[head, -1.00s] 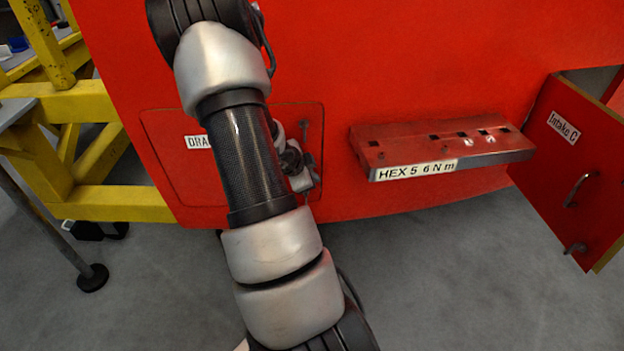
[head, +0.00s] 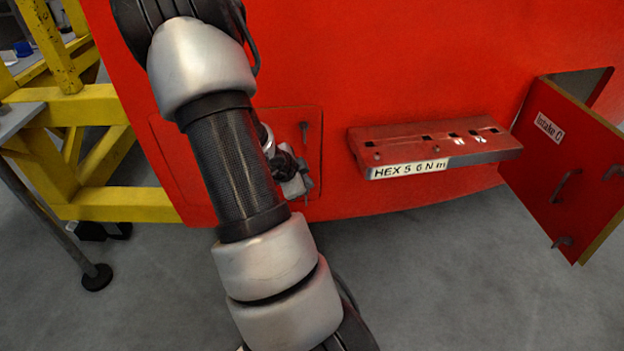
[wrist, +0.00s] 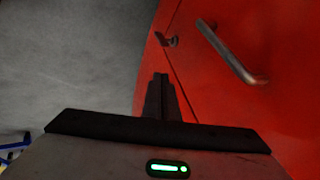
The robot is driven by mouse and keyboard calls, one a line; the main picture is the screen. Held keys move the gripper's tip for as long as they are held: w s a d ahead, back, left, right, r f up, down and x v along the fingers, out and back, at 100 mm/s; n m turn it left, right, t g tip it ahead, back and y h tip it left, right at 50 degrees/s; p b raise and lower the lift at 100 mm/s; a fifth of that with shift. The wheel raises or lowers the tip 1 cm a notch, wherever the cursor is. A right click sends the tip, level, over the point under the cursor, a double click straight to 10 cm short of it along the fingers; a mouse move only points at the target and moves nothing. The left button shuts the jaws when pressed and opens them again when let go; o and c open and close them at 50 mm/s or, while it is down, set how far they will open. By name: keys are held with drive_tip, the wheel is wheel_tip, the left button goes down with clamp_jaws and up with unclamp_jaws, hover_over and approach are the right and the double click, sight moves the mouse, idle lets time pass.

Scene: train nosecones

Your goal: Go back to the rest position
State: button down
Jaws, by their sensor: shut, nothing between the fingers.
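My gripper (wrist: 160,97) shows in the wrist view with its two dark fingers together and nothing between them. It is over or near a red panel with a metal bar handle (wrist: 232,52) and a small latch (wrist: 172,41); contact cannot be told. In the head view my arm crosses the left middle, in front of a red hatch (head: 311,155) in the red nosecone (head: 420,60). Parts of my wrist show beside the arm there, but the fingertips cannot be made out.
A red shelf (head: 405,152) labelled "HEX 5 6 N m" juts out, with square holes and bright pieces. The "Intake C" door (head: 560,165) stands open at right. A yellow frame (head: 115,203) stands left. Grey floor (head: 440,270) is clear in front.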

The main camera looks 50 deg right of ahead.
drive_tip(key=p+v, duration=0.1)
drive_tip(key=v, duration=0.3)
drive_tip(key=shift+a, duration=0.1)
drive_tip(key=w+a+r+n+t+y, duration=0.3)
drive_tip(key=w+a+r+n+t, duration=0.15)
drive_tip(key=w+a+r, duration=0.4)
drive_tip(key=w+a+r+n+t+y, duration=0.15)
drive_tip(key=a+r+n, duration=0.3)
drive_tip(key=a, duration=0.45)
drive_tip(key=w+a+r+n+t+y, duration=0.1)
drive_tip(key=a+r+n+y, duration=0.3)
drive_tip(key=a, duration=0.5)
drive_tip(key=s+a+r+n+g, duration=0.1)
drive_tip(key=s+a+r+n, duration=0.45)
drive_tip(key=a, duration=0.25)
drive_tip(key=s+a+r+n+g, duration=0.1)
drive_tip(key=s+a+r+n, duration=0.15)
drive_tip(key=s+n, duration=0.7)
drive_tip(key=s+r+m+p, duration=0.2)
drive_tip(key=s+r+p, duration=0.1)
drive_tip(key=r+p, duration=1.3)
drive_tip(key=shift+s+d+r+m+h, duration=0.25)
drive_tip(key=shift+r+m+h, duration=0.05)
drive_tip(key=shift+h, duration=0.15)
